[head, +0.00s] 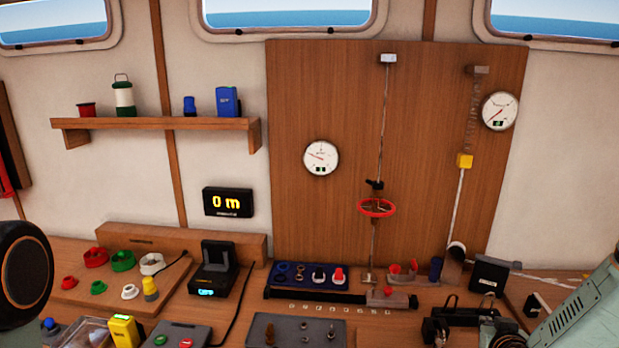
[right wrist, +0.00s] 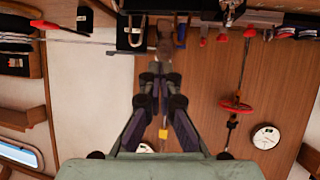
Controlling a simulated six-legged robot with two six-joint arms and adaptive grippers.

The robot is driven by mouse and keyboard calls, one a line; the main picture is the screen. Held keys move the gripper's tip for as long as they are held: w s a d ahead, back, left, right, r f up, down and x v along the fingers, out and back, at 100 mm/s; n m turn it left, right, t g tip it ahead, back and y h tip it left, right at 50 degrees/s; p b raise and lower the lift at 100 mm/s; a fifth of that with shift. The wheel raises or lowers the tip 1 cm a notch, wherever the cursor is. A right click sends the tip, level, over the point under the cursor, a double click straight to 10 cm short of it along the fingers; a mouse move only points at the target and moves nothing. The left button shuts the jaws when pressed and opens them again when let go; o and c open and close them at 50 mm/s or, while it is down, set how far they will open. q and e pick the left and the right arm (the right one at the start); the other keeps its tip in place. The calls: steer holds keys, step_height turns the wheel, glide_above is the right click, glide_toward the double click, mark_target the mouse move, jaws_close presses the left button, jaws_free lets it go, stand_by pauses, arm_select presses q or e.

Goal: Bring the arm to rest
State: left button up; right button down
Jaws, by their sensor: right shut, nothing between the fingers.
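My right arm (head: 585,308), pale green, comes in at the lower right corner of the head view, above the right end of the bench. In the right wrist view my right gripper (right wrist: 158,78) has its dark fingers together at the tips, with nothing between them. A grey-brown fitting shows just beyond the tips; whether they touch it I cannot tell. In the head view the fingers are hard to make out among dark items. My left gripper is not in view.
A wooden panel (head: 320,220) carries gauges, a red handwheel (head: 376,208) and a yellow block (head: 465,161) on a line. A black box (head: 489,274) stands at the bench's right. A black dock (head: 218,268), coloured rings and a yellow device (head: 125,330) fill the left.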

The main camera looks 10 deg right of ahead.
steer(key=s+a+f+y, duration=0.1)
steer(key=a+f, duration=0.1)
steer(key=a, duration=0.1)
steer(key=s+a+f+n+g+y, duration=0.1)
steer(key=s+a+f, duration=0.1)
steer(key=a, duration=0.2)
steer(key=s+a+f+n+g+y, duration=0.1)
steer(key=s+a+f, duration=0.1)
steer(key=a+f, duration=0.1)
steer(key=shift+s+a+y, duration=0.25)
steer(key=shift+a+y, duration=0.15)
steer(key=shift+a, duration=0.2)
steer(key=s+a+f+n+g+y, duration=0.1)
steer(key=s+a+f+g, duration=0.2)
steer(key=s, duration=0.6)
steer(key=s+a+f+n+g+y, duration=0.1)
steer(key=s+a+f+g, duration=0.15)
steer(key=s+a, duration=0.45)
steer(key=s+a+f+n+g, duration=0.1)
steer(key=s+a+g, duration=0.25)
steer(key=s, duration=0.65)
arm_select(q)
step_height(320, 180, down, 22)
steer(key=b, duration=2.2)
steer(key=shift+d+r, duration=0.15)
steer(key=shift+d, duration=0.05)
arm_select(e)
step_height(320, 180, down, 22)
steer(key=shift+w, duration=0.25)
steer(key=shift+r, duration=0.1)
